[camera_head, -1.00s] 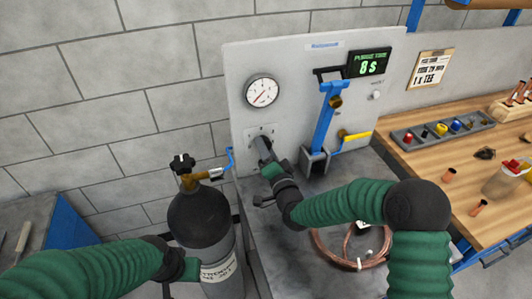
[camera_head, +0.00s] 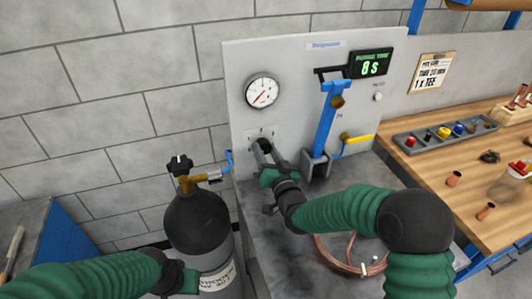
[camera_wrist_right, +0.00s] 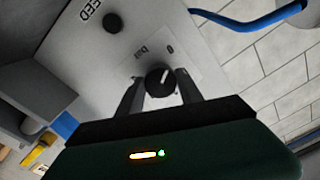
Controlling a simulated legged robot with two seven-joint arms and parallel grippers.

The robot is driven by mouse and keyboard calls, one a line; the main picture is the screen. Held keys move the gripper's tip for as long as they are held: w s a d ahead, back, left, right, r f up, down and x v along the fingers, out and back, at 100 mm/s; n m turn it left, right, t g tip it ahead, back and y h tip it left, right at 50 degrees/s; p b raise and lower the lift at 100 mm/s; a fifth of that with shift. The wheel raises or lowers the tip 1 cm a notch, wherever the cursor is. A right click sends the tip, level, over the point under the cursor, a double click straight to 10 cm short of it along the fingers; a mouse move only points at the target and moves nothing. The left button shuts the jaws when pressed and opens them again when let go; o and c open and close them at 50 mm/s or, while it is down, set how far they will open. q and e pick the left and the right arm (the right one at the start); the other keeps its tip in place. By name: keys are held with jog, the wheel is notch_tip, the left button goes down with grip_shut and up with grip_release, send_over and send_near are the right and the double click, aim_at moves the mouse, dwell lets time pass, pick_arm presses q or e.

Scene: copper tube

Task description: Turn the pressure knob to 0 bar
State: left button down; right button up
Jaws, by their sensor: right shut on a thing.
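The pressure knob (camera_wrist_right: 159,80) is round and black, with a white pointer line, and sits on a pale label plate in the right wrist view. The pointer tilts slightly right of up, toward the "0" mark; "bar" is printed to its left. My right gripper (camera_wrist_right: 160,90) is shut on the knob, one finger on each side. In the head view this right gripper (camera_head: 263,151) is against the panel below the gauge and mostly hides the knob. The round white gauge (camera_head: 261,92) has a red needle pointing lower left. My left gripper (camera_head: 180,277) is beside the gas cylinder; its fingers are not clear.
The black gas cylinder (camera_head: 199,225) stands left of the panel (camera_head: 290,75). A blue lever (camera_head: 325,118) and a yellow-handled valve (camera_head: 358,139) are right of the knob. A copper coil (camera_head: 340,262) lies below my right arm. A wooden bench (camera_head: 430,170) holds small parts.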

jog(key=shift+s+a+f, duration=0.1)
jog(key=shift+f, duration=0.4)
jog(key=o, duration=1.4)
jog(key=shift+r, duration=0.25)
jog(key=v, duration=1.6)
jog(key=shift+s+d+b, duration=0.2)
jog(key=shift+s+b, duration=0.05)
jog(key=shift+b, duration=0.15)
